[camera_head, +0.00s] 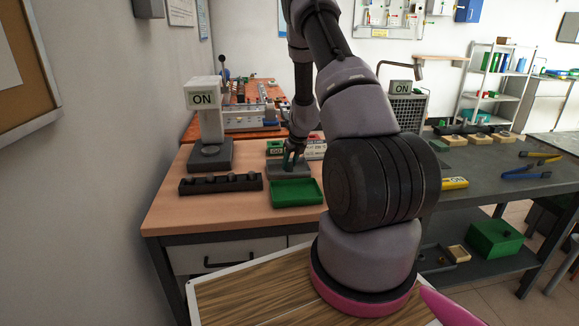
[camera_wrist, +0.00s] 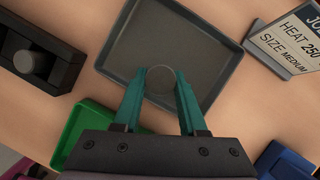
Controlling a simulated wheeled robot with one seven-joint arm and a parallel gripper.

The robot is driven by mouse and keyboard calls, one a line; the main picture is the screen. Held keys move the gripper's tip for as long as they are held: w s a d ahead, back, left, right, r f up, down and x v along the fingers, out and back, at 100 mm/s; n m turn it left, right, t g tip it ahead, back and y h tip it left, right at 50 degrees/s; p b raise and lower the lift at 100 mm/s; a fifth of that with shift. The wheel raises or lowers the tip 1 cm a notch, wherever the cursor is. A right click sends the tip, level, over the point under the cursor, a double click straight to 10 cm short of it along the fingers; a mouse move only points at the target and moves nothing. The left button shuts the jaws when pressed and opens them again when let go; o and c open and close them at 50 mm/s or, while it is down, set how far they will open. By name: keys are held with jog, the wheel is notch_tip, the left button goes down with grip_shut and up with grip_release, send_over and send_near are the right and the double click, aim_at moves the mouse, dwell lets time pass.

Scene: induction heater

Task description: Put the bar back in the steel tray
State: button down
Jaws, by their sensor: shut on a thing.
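The steel tray (camera_wrist: 122,52) is a shallow dark grey square tray, seen from above in the wrist view. It also shows on the wooden bench in the head view (camera_head: 303,170). My gripper (camera_wrist: 160,84) has its teal fingers over the near part of the tray. The fingers are shut on the bar (camera_wrist: 160,79), a grey cylinder seen end-on as a round face between the fingertips. The bar is within the tray's outline; whether it touches the tray floor I cannot tell. In the head view my gripper (camera_head: 291,160) points down at the tray, and the bar is too small to make out.
A green tray (camera_head: 296,193) lies just in front of the steel tray. A black rack (camera_head: 221,183) with several round pieces stands to the left. Behind it is a machine with an ON sign (camera_head: 203,98). A job card (camera_wrist: 289,47) stands right of the tray, near a blue container (camera_wrist: 287,160).

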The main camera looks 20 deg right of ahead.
jog(key=shift+f, duration=0.5)
jog(key=shift+c, duration=2.3)
grip_release()
jog(key=shift+f, duration=0.15)
